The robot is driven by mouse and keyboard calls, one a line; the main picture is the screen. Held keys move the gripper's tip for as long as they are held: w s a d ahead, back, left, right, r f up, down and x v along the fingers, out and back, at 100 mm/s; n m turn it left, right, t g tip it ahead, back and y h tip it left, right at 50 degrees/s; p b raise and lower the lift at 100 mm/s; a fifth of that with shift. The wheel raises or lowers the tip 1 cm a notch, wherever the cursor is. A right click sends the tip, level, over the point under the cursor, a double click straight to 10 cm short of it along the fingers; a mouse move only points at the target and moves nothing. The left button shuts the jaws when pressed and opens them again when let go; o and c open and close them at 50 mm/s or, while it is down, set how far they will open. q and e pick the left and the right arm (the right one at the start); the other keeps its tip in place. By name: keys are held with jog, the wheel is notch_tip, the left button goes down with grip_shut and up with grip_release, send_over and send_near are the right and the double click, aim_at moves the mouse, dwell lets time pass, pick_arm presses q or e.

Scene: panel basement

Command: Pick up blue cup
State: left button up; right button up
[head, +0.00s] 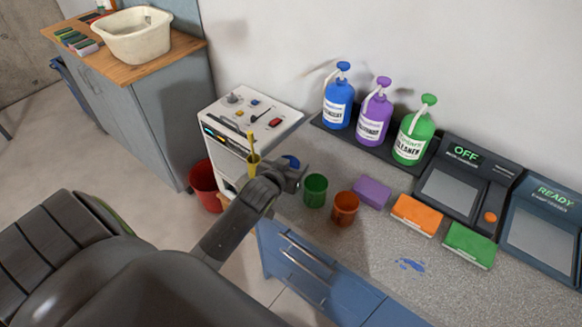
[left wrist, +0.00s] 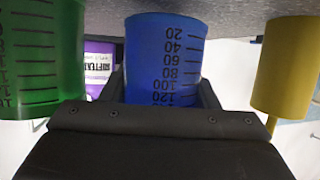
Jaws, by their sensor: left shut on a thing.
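The blue cup (head: 291,161) shows only as a small part behind my left gripper (head: 292,178) in the head view. In the left wrist view the blue cup (left wrist: 168,55) stands between the two fingers, its dark volume marks facing the camera, and the picture is upside down. My left gripper (left wrist: 163,95) is shut on it. I cannot tell whether the cup's base touches the counter. My right gripper is in neither view.
A green cup (head: 315,190) and an orange cup (head: 346,208) stand close on the right. A yellow cup (head: 254,166) with a stick is close on the left. Purple (head: 372,192), orange (head: 416,214) and green (head: 469,245) blocks and pump bottles (head: 373,118) lie beyond.

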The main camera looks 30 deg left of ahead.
pick_arm(q)
jog(key=s+d+r, duration=0.1)
jog(key=d+r, duration=0.3)
jog(key=r, duration=0.5)
jog(key=s+d+r+m+h, duration=0.1)
jog(key=d+r, duration=0.3)
jog(key=r, duration=0.5)
jog(key=d+r, duration=0.5)
jog(key=r, duration=0.4)
jog(key=shift+s+r+m+h, duration=0.2)
jog(key=shift+s+m+h, duration=0.1)
jog(key=shift+s+h, duration=0.1)
